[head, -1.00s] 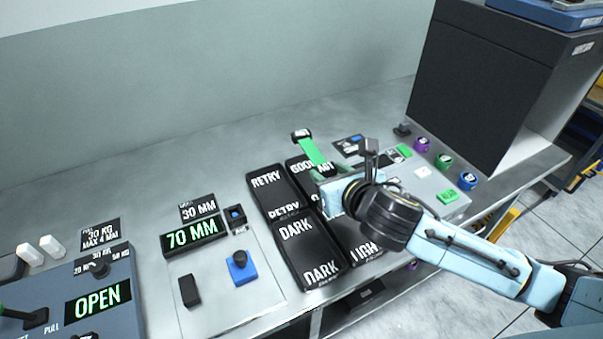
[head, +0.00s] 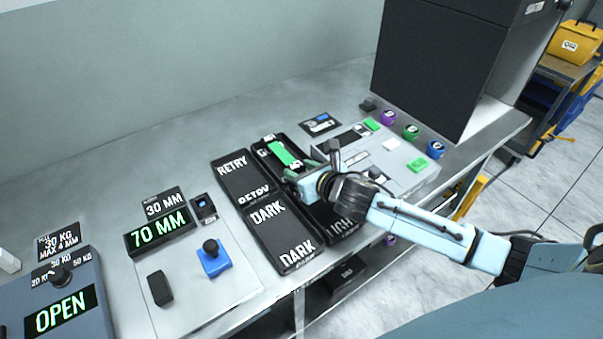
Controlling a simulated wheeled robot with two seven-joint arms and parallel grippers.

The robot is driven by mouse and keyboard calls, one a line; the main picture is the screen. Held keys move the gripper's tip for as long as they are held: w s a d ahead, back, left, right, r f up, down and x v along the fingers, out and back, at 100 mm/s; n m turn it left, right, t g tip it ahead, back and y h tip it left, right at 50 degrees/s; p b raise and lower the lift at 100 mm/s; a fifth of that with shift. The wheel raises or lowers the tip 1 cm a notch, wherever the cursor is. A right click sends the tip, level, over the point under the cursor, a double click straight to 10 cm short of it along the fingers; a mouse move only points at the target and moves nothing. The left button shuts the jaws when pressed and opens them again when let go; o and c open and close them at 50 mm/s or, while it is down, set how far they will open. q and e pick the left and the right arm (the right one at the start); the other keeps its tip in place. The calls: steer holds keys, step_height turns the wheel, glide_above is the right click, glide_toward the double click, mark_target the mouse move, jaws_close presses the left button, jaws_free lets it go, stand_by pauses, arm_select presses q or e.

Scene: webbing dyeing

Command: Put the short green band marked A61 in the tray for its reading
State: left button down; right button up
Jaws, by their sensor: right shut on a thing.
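The short green band (head: 281,153) is at the black GOOD tray (head: 262,139), in its outline, and covers most of the tray's lettering. Its near end carries a small pale tag, too small to read now. My right gripper (head: 304,176) is shut on the band's near end, low over the GOOD tray; its fingers are partly hidden by the wrist. I cannot tell whether the band touches the tray floor. The RETRY tray (head: 236,177), DARK tray (head: 283,240) and LIGHT tray (head: 343,227) adjoin; my arm partly covers LIGHT. My left gripper is out of view.
A grey instrument (head: 408,176) with green buttons stands right of the trays, before a dark cabinet (head: 440,62). Purple, green and blue rolls (head: 411,131) sit beside it. Left are a 70 MM display (head: 160,232), a blue block (head: 214,260) and a panel reading OPEN (head: 62,311).

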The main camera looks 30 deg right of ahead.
steer(key=shift+f, duration=0.35)
steer(key=shift+s+f, duration=0.3)
steer(key=shift+f, duration=0.45)
steer(key=o, duration=1.1)
steer(key=shift+f, duration=0.1)
steer(key=shift+w+r, duration=0.1)
steer(key=shift+r, duration=0.35)
steer(key=v, duration=0.4)
steer(key=p+v, duration=0.1)
steer(key=v, duration=0.3)
steer(key=r+v, duration=0.1)
steer(key=v, duration=0.3)
steer(key=shift+w+p, duration=0.15)
steer(key=shift+p, duration=0.15)
